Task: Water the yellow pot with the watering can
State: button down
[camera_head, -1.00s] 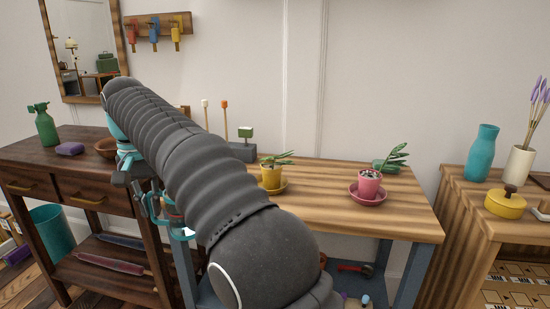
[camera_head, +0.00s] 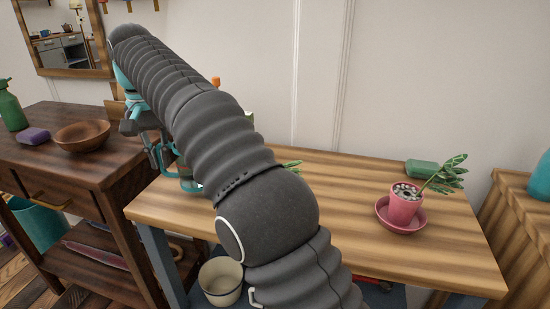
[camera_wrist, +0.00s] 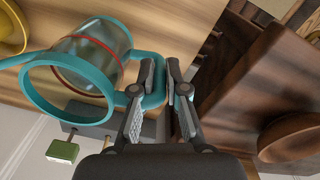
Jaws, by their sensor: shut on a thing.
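The watering can (camera_wrist: 95,52) has a clear body with teal rims and a red band. In the wrist view my gripper (camera_wrist: 160,80) is shut on its teal handle, and the can is at the left of the fingers. In the head view a teal part of the can (camera_head: 190,186) shows left of my arm, above the plank table; my arm hides most of it. The yellow pot is hidden behind my arm there, with only green leaf tips (camera_head: 292,164) showing. A yellow rounded piece (camera_wrist: 12,32), pot or saucer, shows at the wrist view's top left.
The table's middle right is bare.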

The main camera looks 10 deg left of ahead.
jog(key=shift+w+d+r, duration=0.1)
jog(key=shift+d, duration=0.05)
jog(key=shift+d+r+y, duration=1.2)
jog(key=shift+d+y, duration=0.2)
jog(key=shift+y, duration=0.4)
jog(key=shift+d+r, duration=0.2)
jog(key=shift+d, duration=0.05)
jog(key=shift+w+d+r+y, duration=0.1)
jog(key=shift+d+r+y, duration=0.25)
jog(key=shift+r, duration=0.2)
jog(key=shift+d+r+g+y, duration=0.1)
jog(key=shift+r+g+y, duration=0.15)
jog(key=shift+r+g, duration=0.1)
jog(key=shift+d+r, duration=0.25)
jog(key=shift+r, duration=0.25)
jog(key=shift+a+f+h, duration=1.2)
jog(key=shift+f, duration=0.25)
jog(key=shift+a+f+h, duration=1.2)
jog(key=shift+f, duration=0.2)
